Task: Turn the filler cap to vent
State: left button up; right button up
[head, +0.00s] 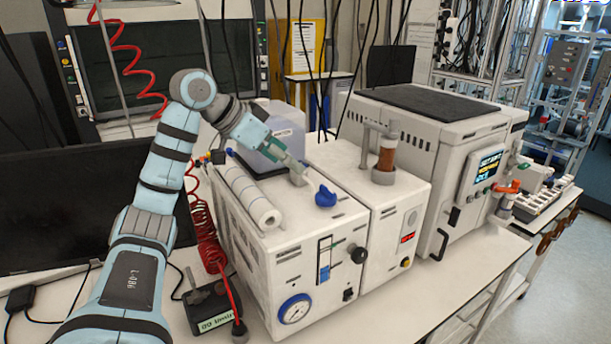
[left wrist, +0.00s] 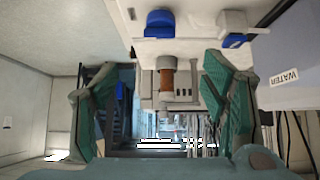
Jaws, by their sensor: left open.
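The blue filler cap (head: 325,196) sits on top of the white front unit (head: 262,222), with a lobe pointing up to the left. My left gripper (head: 298,174) is above that unit, just left of and behind the cap, apart from it. In the left wrist view its green fingers (left wrist: 158,75) are spread with nothing held between them. A blue part, likely the cap (left wrist: 160,22), shows at the top of that view, beyond the fingertips. A second blue part (left wrist: 235,41) is to its right; I cannot tell what it is. My right gripper is not in view.
A translucent container (head: 284,137) stands close behind my gripper; its WATER label (left wrist: 284,77) shows in the wrist view. A large reactor cabinet (head: 430,150) stands farther right.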

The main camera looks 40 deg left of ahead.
aim_at(327, 188)
pick_arm(q)
jog(key=p+x, duration=0.1)
jog(key=x, duration=1.2)
jog(key=shift+w+d+p, duration=0.1)
jog(key=shift+w+p, duration=0.2)
jog(key=shift+w+d+f, duration=0.1)
jog(key=shift+f, duration=0.2)
jog(key=shift+c, duration=0.2)
jog(key=shift+w, duration=0.1)
jog(key=c, duration=1.1)
